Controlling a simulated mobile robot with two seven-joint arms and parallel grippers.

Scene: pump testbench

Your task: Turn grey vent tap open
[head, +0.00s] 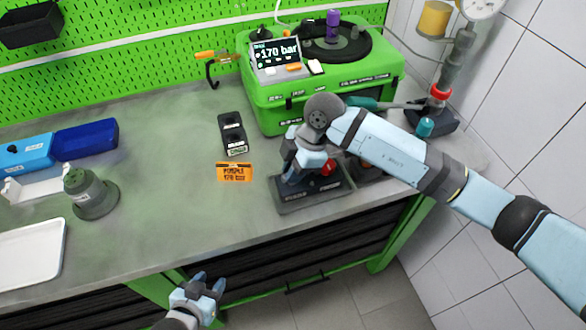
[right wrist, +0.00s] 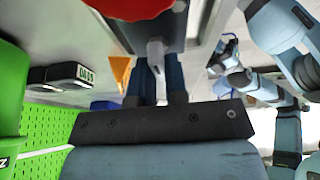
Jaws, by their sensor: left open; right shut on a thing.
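A small black stand (head: 310,196) with a red part (head: 328,168) sits at the bench's front edge. My right gripper (head: 293,176) is low over the stand's left side. In the right wrist view a light grey lever (right wrist: 157,55), apparently the vent tap, stands between my right gripper's (right wrist: 154,80) two dark fingers, which are shut on it. The red part (right wrist: 130,8) is close by at the top of that view. My arm hides part of the stand in the head view, and the tap's angle is unclear. My left gripper (head: 207,287) is open and empty in front of the bench.
A green unit (head: 275,122) with a display reading 170 bar (head: 277,53) stands behind. An orange sign (head: 234,172) and a black box (head: 232,132) stand left of the gripper. A gauge column (head: 455,60) is at right.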

